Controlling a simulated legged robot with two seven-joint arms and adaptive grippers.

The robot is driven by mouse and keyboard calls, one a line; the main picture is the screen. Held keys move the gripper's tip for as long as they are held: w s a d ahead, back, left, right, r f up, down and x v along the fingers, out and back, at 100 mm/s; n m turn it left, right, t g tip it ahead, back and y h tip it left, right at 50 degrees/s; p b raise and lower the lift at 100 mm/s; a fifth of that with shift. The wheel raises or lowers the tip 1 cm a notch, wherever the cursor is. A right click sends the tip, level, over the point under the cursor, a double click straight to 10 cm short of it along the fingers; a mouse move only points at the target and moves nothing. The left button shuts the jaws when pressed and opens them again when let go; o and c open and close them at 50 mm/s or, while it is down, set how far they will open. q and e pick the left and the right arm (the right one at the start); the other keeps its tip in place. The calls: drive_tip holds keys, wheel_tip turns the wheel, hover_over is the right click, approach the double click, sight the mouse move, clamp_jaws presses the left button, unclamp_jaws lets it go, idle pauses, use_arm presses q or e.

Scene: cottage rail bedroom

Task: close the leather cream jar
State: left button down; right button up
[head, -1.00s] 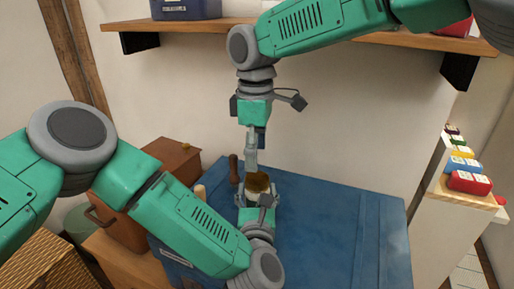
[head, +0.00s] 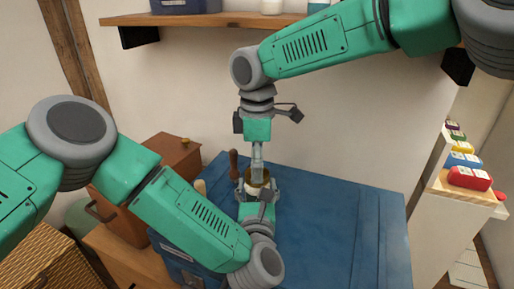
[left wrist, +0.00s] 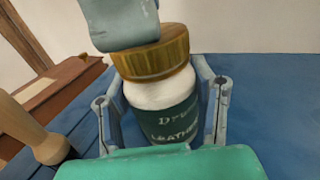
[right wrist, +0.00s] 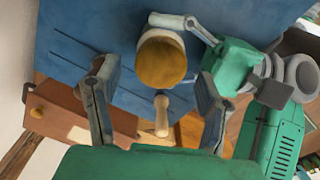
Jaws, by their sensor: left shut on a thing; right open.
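The leather cream jar (left wrist: 160,108) is white with a dark green label and has a golden-brown lid (left wrist: 152,58) on its top. My left gripper (head: 258,187) is shut around the jar's body and holds it upright over the blue surface. My right gripper (head: 257,168) points down above the lid. In the right wrist view its fingers are apart and empty, with the lid (right wrist: 162,62) beyond them. In the left wrist view a right finger (left wrist: 122,28) overlaps the lid's top edge; I cannot tell whether it touches. How tightly the lid sits is not clear.
The blue chest top (head: 335,225) is mostly clear to the right. A brown box (head: 150,175) is at the left. A wall shelf (head: 210,20) runs above, and a side shelf with colored blocks (head: 468,178) is at the right.

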drive_tip(key=shift+f, duration=1.2)
drive_tip(key=c, duration=1.2)
drive_tip(key=m, duration=0.8)
drive_tip(key=o, duration=1.4)
drive_tip(key=shift+c, duration=0.2)
wheel_tip(320, 180, up, 12)
drive_tip(key=shift+a, duration=0.1)
